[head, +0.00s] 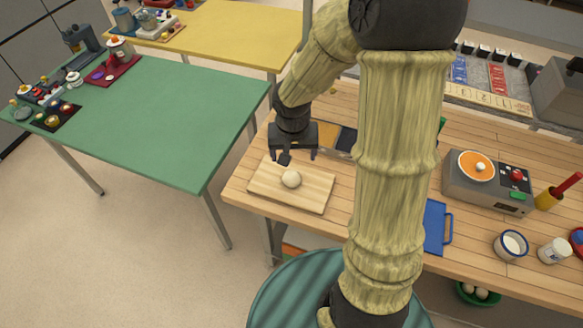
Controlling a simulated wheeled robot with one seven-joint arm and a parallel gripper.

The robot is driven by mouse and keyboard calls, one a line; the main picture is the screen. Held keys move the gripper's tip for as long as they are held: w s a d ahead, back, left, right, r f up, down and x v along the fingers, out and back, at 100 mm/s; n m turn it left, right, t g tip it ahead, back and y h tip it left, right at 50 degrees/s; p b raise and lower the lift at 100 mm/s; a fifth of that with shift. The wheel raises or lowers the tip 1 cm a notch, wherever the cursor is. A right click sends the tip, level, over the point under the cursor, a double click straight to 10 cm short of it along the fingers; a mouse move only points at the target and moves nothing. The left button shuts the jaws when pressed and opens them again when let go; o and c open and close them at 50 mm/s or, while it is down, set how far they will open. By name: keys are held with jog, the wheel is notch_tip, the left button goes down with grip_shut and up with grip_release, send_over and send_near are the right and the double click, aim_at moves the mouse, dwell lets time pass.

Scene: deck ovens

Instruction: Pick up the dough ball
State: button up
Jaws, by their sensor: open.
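The dough ball (291,179) is a small pale cream ball. It sits on a light wooden board (315,198) near the left end of the wooden worktop. My gripper (298,158) is open and empty, pointing down just above and behind the dough ball. One dark finger shows at the ball's upper left and the other at its upper right. The ball looks clear of both fingers, though the exact height gap is hard to tell.
My arm hides the middle of the wooden worktop (400,262). A blue board (435,225), a grey scale-like device (488,182) and a white cup (511,245) stand to the right. A green table (160,125) stands left across a floor gap.

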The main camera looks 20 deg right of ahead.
jog(key=shift+w+a+r+m, duration=0.1)
jog(key=shift+w+r+m, duration=0.15)
jog(key=shift+w, duration=0.3)
jog(key=shift+w+a+r+m, duration=0.1)
jog(key=shift+w+m, duration=0.15)
jog(key=shift+w, duration=0.25)
send_over(292, 175)
jog(key=f, duration=0.7)
jog(key=s+f, duration=0.1)
jog(key=f, duration=0.3)
jog(key=shift+a+f, duration=0.25)
jog(key=shift+a, duration=0.1)
jog(key=shift+w+f, duration=0.15)
jog(key=shift+f, duration=0.1)
jog(key=shift+w+d+f+b, duration=0.1)
jog(key=shift+w+f+b, duration=0.05)
jog(key=shift+f, duration=0.75)
jog(key=shift+w+d+f+b, duration=0.1)
jog(key=shift+f+b, duration=0.1)
jog(key=shift+f, duration=0.65)
jog(key=shift+w+d+f+b, duration=0.1)
jog(key=shift+w+f+b, duration=0.05)
jog(key=shift+f, duration=0.75)
